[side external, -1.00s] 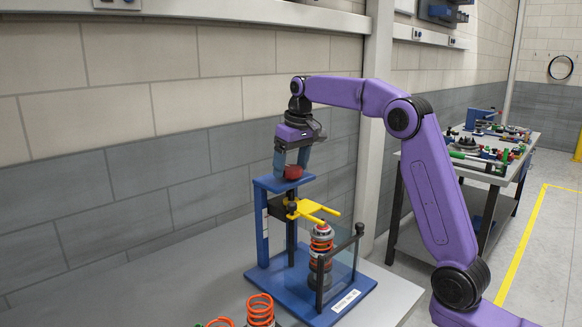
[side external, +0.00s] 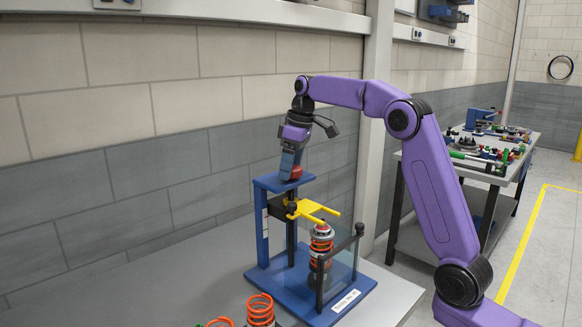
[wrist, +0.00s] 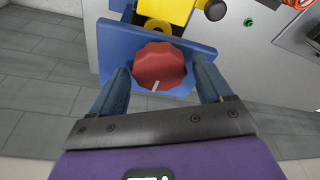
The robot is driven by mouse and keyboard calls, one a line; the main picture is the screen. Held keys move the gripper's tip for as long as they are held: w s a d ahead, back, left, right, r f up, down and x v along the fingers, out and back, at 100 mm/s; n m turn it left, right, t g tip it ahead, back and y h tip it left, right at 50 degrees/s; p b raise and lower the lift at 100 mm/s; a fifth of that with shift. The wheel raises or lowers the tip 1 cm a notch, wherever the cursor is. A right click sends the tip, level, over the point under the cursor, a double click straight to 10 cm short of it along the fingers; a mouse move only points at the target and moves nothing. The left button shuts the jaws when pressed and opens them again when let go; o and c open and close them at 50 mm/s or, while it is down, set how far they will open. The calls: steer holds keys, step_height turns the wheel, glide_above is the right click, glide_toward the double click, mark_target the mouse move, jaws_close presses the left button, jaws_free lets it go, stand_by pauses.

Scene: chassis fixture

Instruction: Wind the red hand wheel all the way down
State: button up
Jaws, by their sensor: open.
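The red hand wheel (wrist: 158,66) sits on top of the blue press frame, with a white mark on its near edge in the wrist view. In the side view the wheel (side external: 296,172) is partly hidden behind my gripper. My gripper (wrist: 160,78) is open, with one blue finger on each side of the wheel; whether they touch it I cannot tell. The yellow fork (side external: 314,210) of the press is above the orange spring strut (side external: 321,243). In the side view there appears to be a small gap between the fork and the strut top.
The press stands on a blue base (side external: 337,309) on a grey bench (side external: 160,290). A clear guard and dark posts (side external: 359,230) stand around the strut. Loose orange springs (side external: 260,308) lie at the bench front. A wall is behind.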

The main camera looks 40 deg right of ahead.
steer(key=n, duration=0.5)
steer(key=shift+g+y, duration=0.3)
steer(key=shift+y, duration=0.1)
steer(key=n, duration=0.4)
steer(key=shift+n+g, duration=0.4)
steer(key=n+g, duration=0.1)
steer(key=n, duration=0.4)
steer(key=n+g, duration=0.1)
steer(key=n, duration=0.4)
steer(key=c, duration=1)
steer(key=m, duration=0.3)
steer(key=m+t, duration=0.1)
steer(key=m, duration=0.2)
steer(key=shift+m+y, duration=0.3)
steer(key=m+t, duration=0.1)
steer(key=m, duration=0.6)
steer(key=shift+t, duration=0.4)
steer(key=m+h, duration=0.1)
steer(key=m, duration=0.2)
steer(key=shift+m, duration=0.3)
